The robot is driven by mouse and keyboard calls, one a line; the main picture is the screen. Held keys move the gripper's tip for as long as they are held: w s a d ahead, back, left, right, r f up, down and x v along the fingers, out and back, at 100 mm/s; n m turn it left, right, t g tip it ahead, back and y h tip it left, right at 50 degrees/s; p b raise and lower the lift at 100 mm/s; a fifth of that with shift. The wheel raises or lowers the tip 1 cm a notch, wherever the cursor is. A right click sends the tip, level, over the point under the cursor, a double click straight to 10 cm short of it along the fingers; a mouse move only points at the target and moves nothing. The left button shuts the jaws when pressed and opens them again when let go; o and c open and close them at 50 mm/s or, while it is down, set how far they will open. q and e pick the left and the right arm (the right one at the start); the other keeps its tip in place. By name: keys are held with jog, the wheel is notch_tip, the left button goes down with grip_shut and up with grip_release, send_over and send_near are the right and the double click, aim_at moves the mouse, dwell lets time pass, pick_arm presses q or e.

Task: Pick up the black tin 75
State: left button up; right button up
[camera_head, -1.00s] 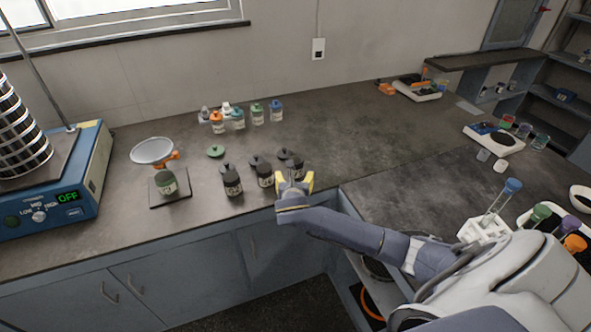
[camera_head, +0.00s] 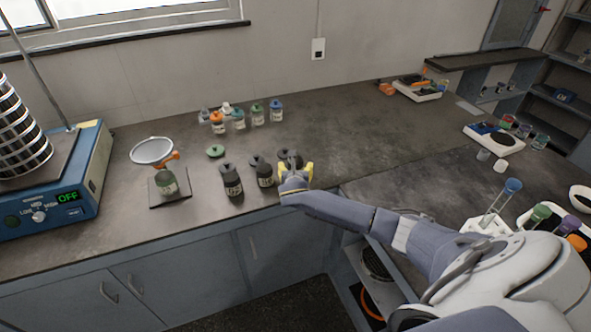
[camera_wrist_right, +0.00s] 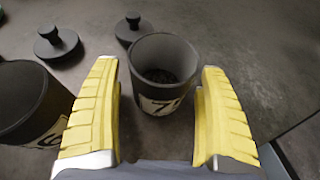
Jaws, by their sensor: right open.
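The black tin (camera_wrist_right: 150,88) stands upright and open-topped in the right wrist view, with dark grains inside. Its pale label shows a 7; the rest of the label is partly hidden. My right gripper (camera_wrist_right: 158,72) is open, with one yellow finger on each side of the tin; whether they touch it is unclear. In the head view the right gripper (camera_head: 296,173) is at the right end of the row of dark tins and hides most of this tin. My left gripper is not in view.
A neighbouring dark tin (camera_wrist_right: 25,100) stands close to the left finger. Two black knobbed lids (camera_wrist_right: 58,45) lie behind. The counter's front edge is close to the gripper.

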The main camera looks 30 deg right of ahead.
jog(key=shift+w+d, duration=0.1)
jog(key=shift+w, duration=0.1)
jog(key=c, duration=1.3)
